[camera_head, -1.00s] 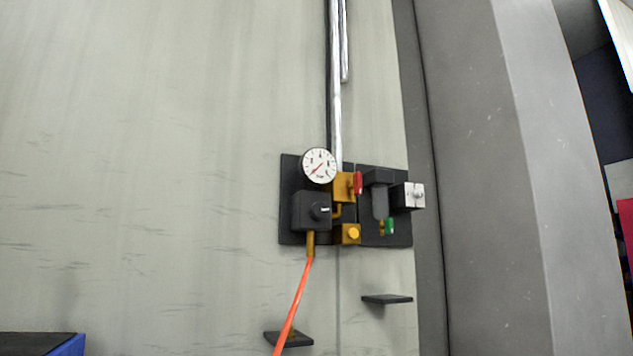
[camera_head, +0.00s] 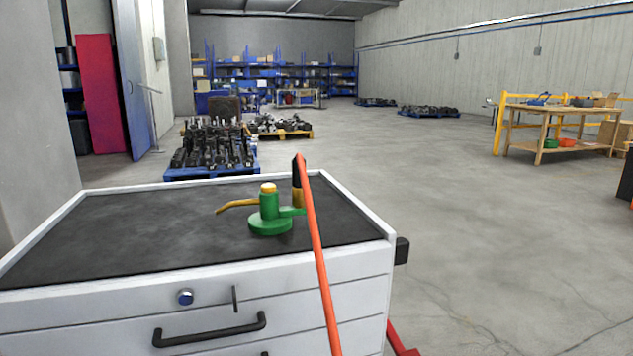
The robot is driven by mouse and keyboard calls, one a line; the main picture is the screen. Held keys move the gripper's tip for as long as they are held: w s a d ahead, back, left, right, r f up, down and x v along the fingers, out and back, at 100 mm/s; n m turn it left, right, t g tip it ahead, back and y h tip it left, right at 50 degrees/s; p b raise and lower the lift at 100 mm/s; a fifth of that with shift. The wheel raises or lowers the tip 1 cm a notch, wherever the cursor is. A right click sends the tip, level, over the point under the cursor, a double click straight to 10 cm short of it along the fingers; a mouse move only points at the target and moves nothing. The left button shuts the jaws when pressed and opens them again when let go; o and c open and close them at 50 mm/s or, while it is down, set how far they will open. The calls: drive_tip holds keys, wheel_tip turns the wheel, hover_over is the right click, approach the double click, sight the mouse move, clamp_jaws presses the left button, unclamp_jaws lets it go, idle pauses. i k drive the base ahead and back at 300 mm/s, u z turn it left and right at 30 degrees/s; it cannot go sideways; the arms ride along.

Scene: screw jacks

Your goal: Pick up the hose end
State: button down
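The orange hose (camera_head: 319,258) rises from the bottom edge, in front of the cabinet, and bends over at its top. The hose end (camera_head: 297,196) shows a black sleeve and a brass-coloured lower part, and points down beside a green holder (camera_head: 270,222). The holder has a round base, an orange cap and an orange lever reaching left. A small green arm reaches from it to the hose end; whether it grips the hose end I cannot tell, as the hose partly covers that spot. My gripper is not in view.
The holder stands on the black top of a white drawer cabinet (camera_head: 200,293), which has a raised white rim (camera_head: 352,205). The top is clear to the left. Open floor lies to the right. Pallets of dark parts (camera_head: 213,148) stand behind, and a wooden workbench (camera_head: 560,115) at right.

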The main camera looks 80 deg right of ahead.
sight(298, 198)
drive_tip(key=z, duration=2.7)
